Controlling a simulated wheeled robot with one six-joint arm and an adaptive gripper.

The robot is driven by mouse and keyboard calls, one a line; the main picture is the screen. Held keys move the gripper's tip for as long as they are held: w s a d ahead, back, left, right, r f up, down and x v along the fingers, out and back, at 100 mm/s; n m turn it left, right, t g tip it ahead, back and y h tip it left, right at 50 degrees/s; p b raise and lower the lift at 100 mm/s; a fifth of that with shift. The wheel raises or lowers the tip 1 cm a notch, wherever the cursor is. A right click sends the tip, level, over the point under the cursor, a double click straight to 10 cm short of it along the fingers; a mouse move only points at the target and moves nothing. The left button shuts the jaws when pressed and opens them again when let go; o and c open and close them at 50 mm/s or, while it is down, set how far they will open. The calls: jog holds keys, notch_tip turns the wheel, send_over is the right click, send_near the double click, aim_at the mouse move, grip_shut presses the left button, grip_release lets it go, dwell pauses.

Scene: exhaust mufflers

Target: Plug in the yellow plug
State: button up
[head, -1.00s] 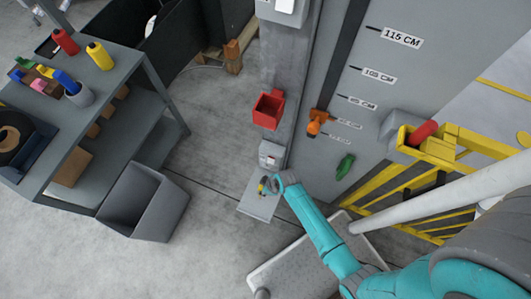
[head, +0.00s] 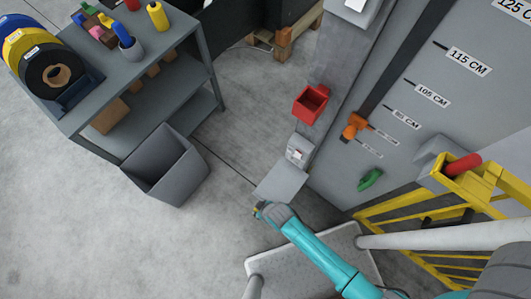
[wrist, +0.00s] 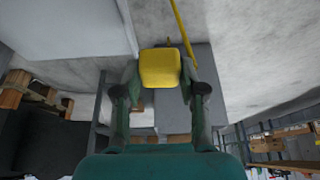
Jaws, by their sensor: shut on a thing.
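In the wrist view my gripper (wrist: 160,75) is shut on the yellow plug (wrist: 160,68), with one finger on each side. A thin yellow cable (wrist: 181,25) runs up past the plug. A pale box (head: 298,150) is low on the grey column, above the plate, apart from my gripper. I cannot make out a socket opening on it.
A red bin (head: 310,104) hangs on the column. An orange clamp (head: 354,127) and a green handle (head: 370,180) are on the wall panel. Yellow railings (head: 410,205) stand at right. A grey waste bin (head: 166,170) and a workbench (head: 150,58) are at left. Bare floor lies between.

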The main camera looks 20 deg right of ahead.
jog(key=shift+s+a, duration=0.5)
jog(key=shift+a, duration=0.25)
